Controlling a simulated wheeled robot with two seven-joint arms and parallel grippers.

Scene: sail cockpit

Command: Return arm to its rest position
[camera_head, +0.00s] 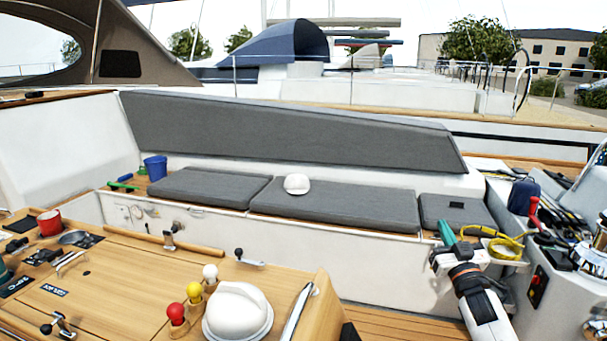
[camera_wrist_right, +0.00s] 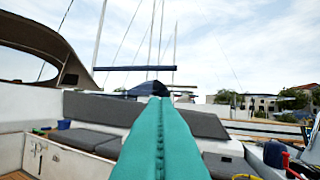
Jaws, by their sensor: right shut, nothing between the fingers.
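My right gripper (camera_head: 446,234) shows at the lower right of the head view, with its arm coming up from the bottom edge. Its teal fingers point up and lie together with nothing between them. In the right wrist view the teal fingers (camera_wrist_right: 160,135) fill the lower middle, pressed together, pointing out towards the bench and the sky. The gripper is in front of the right end of the grey bench cushions (camera_head: 335,203), left of the cluttered right-hand console. My left gripper is not in view.
A wooden table (camera_head: 130,275) at the lower left bears a red mug (camera_head: 49,222), a white dome (camera_head: 238,312) and coloured knobs. A white cap (camera_head: 297,184) lies on the bench, and a blue bucket (camera_head: 155,168) stands at its left end. A yellow coil (camera_head: 503,247) is close right of my gripper.

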